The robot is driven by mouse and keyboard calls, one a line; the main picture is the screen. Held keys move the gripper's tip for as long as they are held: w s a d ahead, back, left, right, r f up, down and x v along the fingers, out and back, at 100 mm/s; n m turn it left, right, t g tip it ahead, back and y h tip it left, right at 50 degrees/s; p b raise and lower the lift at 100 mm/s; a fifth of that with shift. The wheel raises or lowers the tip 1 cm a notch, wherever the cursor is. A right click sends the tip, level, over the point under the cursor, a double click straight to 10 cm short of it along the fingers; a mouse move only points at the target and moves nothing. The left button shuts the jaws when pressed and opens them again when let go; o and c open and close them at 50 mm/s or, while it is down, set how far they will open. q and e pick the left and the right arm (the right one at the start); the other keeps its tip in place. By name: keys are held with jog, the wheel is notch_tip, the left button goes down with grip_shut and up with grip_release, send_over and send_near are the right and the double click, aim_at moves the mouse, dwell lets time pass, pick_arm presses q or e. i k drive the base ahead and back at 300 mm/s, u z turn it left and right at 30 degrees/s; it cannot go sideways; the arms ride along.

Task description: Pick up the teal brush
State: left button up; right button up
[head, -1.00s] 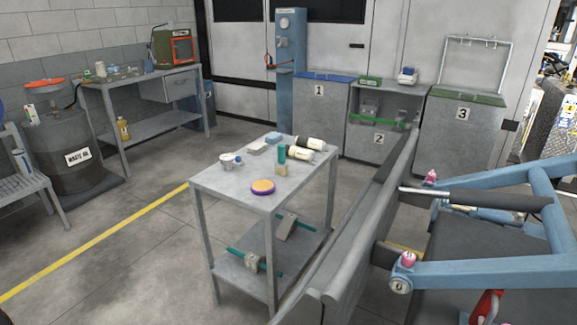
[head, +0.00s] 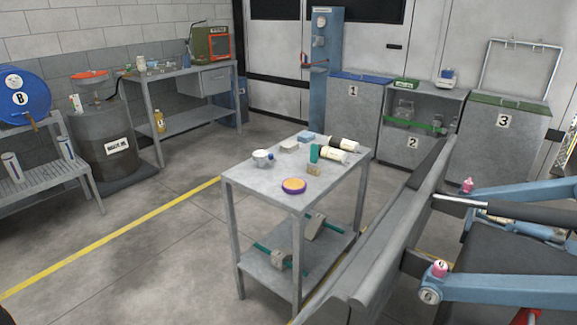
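On the grey cart (head: 240,185), a small upright teal piece (head: 314,153) stands near the right side, with a small tan block (head: 313,170) just in front of it. On the cart's lower shelf lie two teal-handled items with grey-tan heads, one in front (head: 281,260) and one behind (head: 313,226). I cannot tell at this size which teal item is the brush. Neither of my grippers shows in the head view.
The cart top also holds a purple-rimmed yellow disc (head: 293,186), a white cup (head: 262,158) and black-and-white bottles (head: 334,155). A long grey beam (head: 385,225) and blue lift arms (head: 485,287) crowd the right. Floor left of the cart is clear.

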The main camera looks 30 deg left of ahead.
aim_at(313, 166)
jog(key=u, duration=2.1)
jog(key=i, duration=3.1)
jog(key=z, duration=3)
